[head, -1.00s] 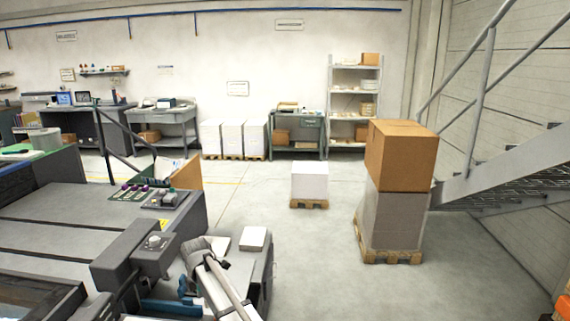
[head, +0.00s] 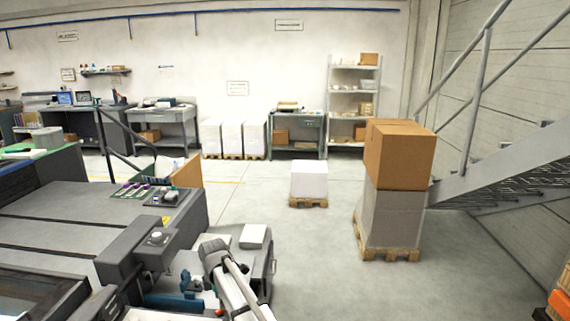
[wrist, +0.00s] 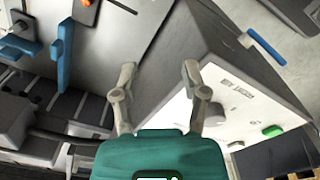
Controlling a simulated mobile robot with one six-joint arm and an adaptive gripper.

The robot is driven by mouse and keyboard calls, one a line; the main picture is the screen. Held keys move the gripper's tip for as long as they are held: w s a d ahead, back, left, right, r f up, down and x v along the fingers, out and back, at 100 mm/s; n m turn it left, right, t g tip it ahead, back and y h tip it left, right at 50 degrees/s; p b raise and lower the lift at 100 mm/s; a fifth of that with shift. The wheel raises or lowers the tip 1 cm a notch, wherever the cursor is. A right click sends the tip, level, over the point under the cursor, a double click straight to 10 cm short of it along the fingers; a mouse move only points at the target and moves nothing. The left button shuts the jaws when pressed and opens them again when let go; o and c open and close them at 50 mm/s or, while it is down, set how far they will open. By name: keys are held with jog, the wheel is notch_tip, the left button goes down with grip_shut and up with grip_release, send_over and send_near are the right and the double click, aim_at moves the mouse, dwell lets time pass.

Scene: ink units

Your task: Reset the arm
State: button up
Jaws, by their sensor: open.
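My gripper (wrist: 158,85) shows in the wrist view, its two grey fingers spread apart with nothing between them. Beyond the fingers is a grey machine housing with a white panel (wrist: 240,115) that bears a green button and small labels. In the head view my arm (head: 235,280) reaches over the front of the press at the bottom centre. The fingers cannot be made out clearly there.
The grey press (head: 70,220) fills the lower left, with ink units (head: 140,190) on top. A brown box (head: 402,152) sits on a wrapped pallet stack at right, beside metal stairs (head: 500,190). A white stack (head: 309,180) stands mid-floor. Open floor lies between.

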jog(key=s+d+m, duration=0.5)
jog(key=d+m, duration=0.3)
jog(key=d, duration=0.5)
jog(key=s+d+m, duration=0.4)
jog(key=d+m, duration=0.4)
jog(key=d, duration=0.4)
jog(key=s+d+m, duration=0.5)
jog(key=d+m, duration=0.3)
jog(key=d, duration=0.5)
notch_tip(320, 180, down, 22)
jog(key=s+b, duration=0.3)
jog(key=b, duration=1.9)
notch_tip(320, 180, up, 20)
jog(key=p, duration=1.9)
jog(key=shift+p, duration=0.35)
